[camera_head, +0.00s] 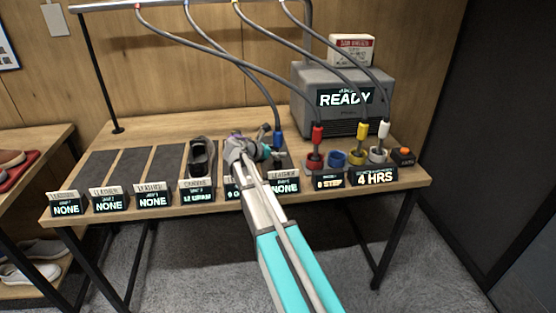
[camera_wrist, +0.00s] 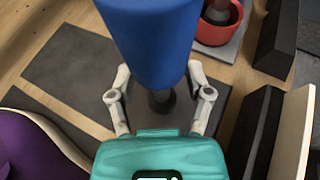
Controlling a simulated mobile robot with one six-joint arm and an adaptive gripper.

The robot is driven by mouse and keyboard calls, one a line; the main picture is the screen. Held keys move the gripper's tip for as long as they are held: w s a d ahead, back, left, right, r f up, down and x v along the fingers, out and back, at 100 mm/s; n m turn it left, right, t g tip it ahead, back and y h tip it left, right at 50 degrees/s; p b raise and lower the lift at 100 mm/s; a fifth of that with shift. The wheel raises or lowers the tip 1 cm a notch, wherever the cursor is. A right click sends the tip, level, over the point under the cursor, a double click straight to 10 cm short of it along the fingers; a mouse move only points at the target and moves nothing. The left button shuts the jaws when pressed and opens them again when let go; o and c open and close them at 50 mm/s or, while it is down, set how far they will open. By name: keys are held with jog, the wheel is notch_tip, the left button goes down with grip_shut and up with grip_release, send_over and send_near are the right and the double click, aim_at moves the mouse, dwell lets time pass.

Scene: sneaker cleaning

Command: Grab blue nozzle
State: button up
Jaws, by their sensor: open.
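The blue nozzle (camera_head: 278,138) is at the end of a grey hose, over the table to the right of my gripper. In the wrist view the blue nozzle (camera_wrist: 152,40) is large and close, with a dark tip below it. My gripper (camera_head: 266,151) is open beside it. In the wrist view the fingers of my gripper (camera_wrist: 157,88) stand on either side of the nozzle's lower part, with gaps visible. I cannot tell whether either finger touches it. The blue holder (camera_head: 337,158) on the table is empty.
A purple shoe (camera_wrist: 35,145) is close at the lower left of the wrist view. A dark shoe (camera_head: 200,158) stands further left. Red (camera_head: 317,134), yellow (camera_head: 361,131) and white (camera_head: 383,131) nozzles stand to the right. Label signs line the front edge. A grey machine (camera_head: 312,100) stands behind.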

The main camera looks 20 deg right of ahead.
grip_shut()
dwell(0.3)
jog(key=shift+r, duration=0.1)
dwell(0.4)
notch_tip(320, 180, up, 3)
jog(key=p, duration=0.3)
jog(key=s+a+r+p, duration=0.9)
jog(key=a+p, duration=0.1)
jog(key=shift+s+a+r, duration=0.15)
jog(key=shift+s+r, duration=0.1)
jog(key=shift+r, duration=0.15)
dwell(0.4)
